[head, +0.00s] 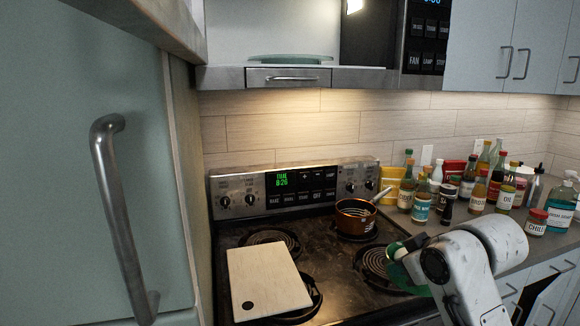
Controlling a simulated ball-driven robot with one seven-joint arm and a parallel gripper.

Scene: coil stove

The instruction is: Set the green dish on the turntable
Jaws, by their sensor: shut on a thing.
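The green dish (395,250) shows as a small green edge over the right side of the stove, with most of it hidden behind my arm. My gripper (408,264) is at the dish and shut on it; my arm covers most of the fingers. The turntable (290,59) is a pale green glass disc inside the open microwave (275,30), above the stove and up to the left of my gripper. Nothing shows on the visible part of the turntable.
A copper pot (355,219) stands on the back right burner. A pale cutting board (268,281) lies over the front left burner. Several bottles and jars (478,190) crowd the right counter. A tall cabinet door with a handle (120,215) stands close at left.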

